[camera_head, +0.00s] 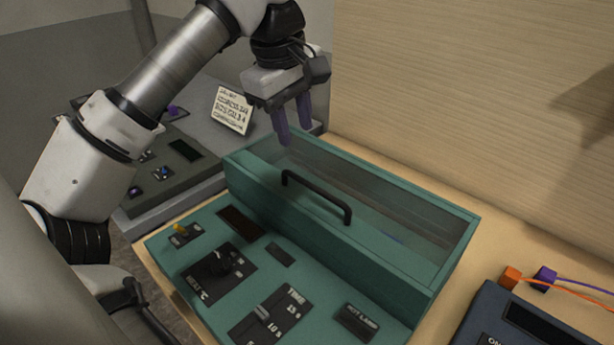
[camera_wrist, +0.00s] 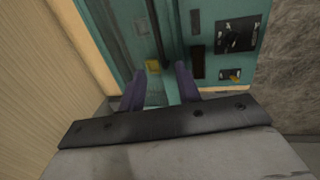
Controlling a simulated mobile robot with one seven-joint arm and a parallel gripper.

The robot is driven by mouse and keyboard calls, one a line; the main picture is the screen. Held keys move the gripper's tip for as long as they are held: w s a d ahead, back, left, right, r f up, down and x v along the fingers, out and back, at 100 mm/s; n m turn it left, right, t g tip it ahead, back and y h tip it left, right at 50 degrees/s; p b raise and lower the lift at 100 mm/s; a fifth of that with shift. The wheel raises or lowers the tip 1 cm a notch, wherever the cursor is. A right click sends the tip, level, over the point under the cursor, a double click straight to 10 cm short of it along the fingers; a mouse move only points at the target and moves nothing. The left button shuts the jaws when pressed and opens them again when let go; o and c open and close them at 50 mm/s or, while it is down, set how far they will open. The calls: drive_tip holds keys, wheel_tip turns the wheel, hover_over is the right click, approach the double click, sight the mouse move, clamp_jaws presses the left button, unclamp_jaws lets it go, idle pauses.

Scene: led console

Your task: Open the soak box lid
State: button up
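The soak box (camera_head: 340,250) is the long teal box along the back of a teal console. Its see-through lid (camera_head: 400,205) is shut over it. A black bar handle (camera_head: 318,194) stands up on the lid's front side. My gripper (camera_head: 296,133) is above the far left end of the box, fingers pointing down, apart from the handle. Its two purple fingers are spread with nothing seen held between them.
The teal console front carries a yellow switch (camera_head: 181,232), a black knob (camera_head: 218,262) and a slider (camera_head: 264,313). A dark blue device (camera_head: 500,318) with orange and purple plugs is at right. A note card (camera_head: 232,109) stands behind. A wooden wall rises behind the box.

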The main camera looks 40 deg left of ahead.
sight(307, 182)
drive_tip(key=f+b, duration=0.2)
drive_tip(key=f, duration=0.2)
drive_tip(key=w+f+b, duration=0.1)
drive_tip(key=f+b, duration=0.2)
drive_tip(key=w+f+b, duration=0.1)
drive_tip(key=f+b, duration=0.1)
drive_tip(key=f, duration=0.2)
drive_tip(key=shift+w+d+f+b, duration=0.15)
drive_tip(key=shift+w+f+b, duration=0.1)
drive_tip(key=shift+f+b, duration=0.1)
clamp_jaws()
